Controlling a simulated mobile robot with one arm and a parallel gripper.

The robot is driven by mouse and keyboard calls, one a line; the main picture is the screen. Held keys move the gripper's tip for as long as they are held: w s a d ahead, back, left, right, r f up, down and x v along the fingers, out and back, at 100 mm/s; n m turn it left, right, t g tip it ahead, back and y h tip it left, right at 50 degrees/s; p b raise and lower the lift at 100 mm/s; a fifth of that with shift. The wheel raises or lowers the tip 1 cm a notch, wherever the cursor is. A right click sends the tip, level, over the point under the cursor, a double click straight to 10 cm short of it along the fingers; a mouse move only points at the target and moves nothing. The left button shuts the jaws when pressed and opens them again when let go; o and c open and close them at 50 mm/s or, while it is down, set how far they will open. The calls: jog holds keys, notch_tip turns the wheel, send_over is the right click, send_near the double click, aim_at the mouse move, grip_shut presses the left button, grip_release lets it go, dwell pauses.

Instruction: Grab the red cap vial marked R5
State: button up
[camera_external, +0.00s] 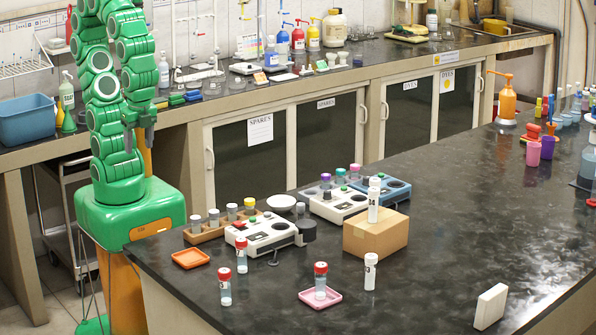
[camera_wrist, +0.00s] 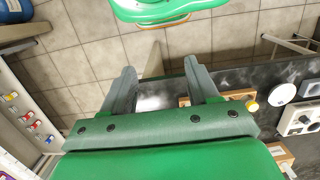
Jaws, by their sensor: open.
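Three red-capped vials stand upright on the dark bench in the external view. One red-capped vial (camera_external: 225,289) is near the front left edge, one (camera_external: 241,258) is just behind it, and one (camera_external: 320,283) stands on a pink tray (camera_external: 337,298). Their markings are too small to read, so I cannot tell which is R5. My gripper (camera_external: 142,143) is up at the left, above and away from the vials. In the wrist view my gripper (camera_wrist: 161,80) has its fingers apart with nothing between them.
A cardboard box (camera_external: 375,235) bears a white-capped vial (camera_external: 373,200); another white-capped vial (camera_external: 370,272) stands in front. An orange tray (camera_external: 190,259), a wooden vial rack (camera_external: 206,234) and white instruments (camera_external: 262,235) lie left. A white block (camera_external: 490,307) is front right. The bench's middle right is clear.

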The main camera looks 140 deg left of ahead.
jog(key=w+d+f+t, duration=0.2)
jog(key=w+d+f, duration=0.1)
jog(key=w, duration=0.6)
jog(key=w+d+f+n+t+h, duration=0.1)
jog(key=w+d+f+t, duration=0.15)
jog(key=w, duration=0.75)
jog(key=w+d+f+t, duration=0.2)
jog(key=w+d+t, duration=0.1)
jog(key=w, duration=0.6)
jog(key=n+t+y, duration=0.2)
jog(key=t+y, duration=0.1)
jog(key=t, duration=0.3)
send_near(225, 288)
jog(key=shift+w+a+f, duration=0.15)
jog(key=shift+a+f, duration=0.1)
jog(key=shift+a, duration=0.3)
jog(key=shift+w+a+f+t+y, duration=0.15)
jog(key=shift+w+a+t+y, duration=0.05)
jog(key=shift+w+t+y, duration=0.75)
jog(key=shift+g+h, duration=0.25)
jog(key=shift+g, duration=0.05)
jog(key=shift+d+f+x, duration=0.15)
jog(key=shift+x, duration=1.75)
jog(key=shift+d+f+x, duration=0.1)
jog(key=shift+f+x, duration=0.05)
jog(key=shift+x, duration=1.75)
jog(key=c, duration=1)
